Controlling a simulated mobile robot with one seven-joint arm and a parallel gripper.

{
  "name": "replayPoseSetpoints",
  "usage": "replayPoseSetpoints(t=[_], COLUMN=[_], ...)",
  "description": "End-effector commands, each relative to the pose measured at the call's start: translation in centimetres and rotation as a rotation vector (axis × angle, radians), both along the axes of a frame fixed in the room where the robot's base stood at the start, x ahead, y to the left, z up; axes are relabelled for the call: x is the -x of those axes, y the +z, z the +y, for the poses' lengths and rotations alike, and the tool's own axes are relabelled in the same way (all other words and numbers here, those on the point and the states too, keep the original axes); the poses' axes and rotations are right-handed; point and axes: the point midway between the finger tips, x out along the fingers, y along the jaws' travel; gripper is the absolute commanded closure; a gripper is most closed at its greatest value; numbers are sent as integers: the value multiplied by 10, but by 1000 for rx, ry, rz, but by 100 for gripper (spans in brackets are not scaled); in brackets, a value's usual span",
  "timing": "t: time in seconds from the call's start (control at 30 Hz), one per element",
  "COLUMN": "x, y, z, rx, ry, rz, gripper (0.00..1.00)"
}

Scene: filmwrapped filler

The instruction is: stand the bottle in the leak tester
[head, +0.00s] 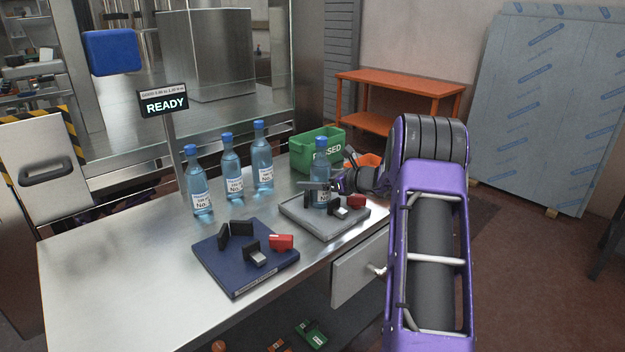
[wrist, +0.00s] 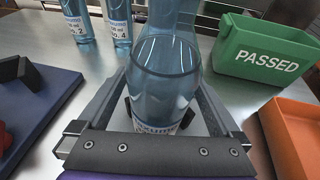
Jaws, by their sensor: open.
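A blue-tinted clear bottle (head: 320,160) with a blue cap stands upright at the grey fixture plate (head: 345,226), which carries black blocks and a red part. My gripper (head: 328,186) is at this bottle from the right, low on its body. In the wrist view the bottle (wrist: 165,75) is between my open fingers (wrist: 158,112), its label partly hidden by my gripper. A dark blue fixture plate (head: 222,268) with similar black blocks and a red part lies nearer, with no bottle on it. I cannot tell from markings which plate is the leak tester.
Three similar capped bottles (head: 232,175) stand in a row at the back left. A green PASSED bin (head: 308,157) and an orange bin (wrist: 293,135) are behind the grey plate. A READY sign (head: 165,104) stands behind. The table's left front (head: 120,270) is clear.

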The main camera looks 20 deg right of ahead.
Motion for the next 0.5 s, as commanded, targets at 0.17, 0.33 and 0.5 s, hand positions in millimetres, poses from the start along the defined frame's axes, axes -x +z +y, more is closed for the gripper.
replayPoseSetpoints(t=[0.17,0.33,0.5], x=[33,62,82], y=[13,24,30], z=[-21,-37,-48], rx=[0,1,0], ry=[-5,-4,-2], rz=[0,-1,-1], gripper=[0,0,0])
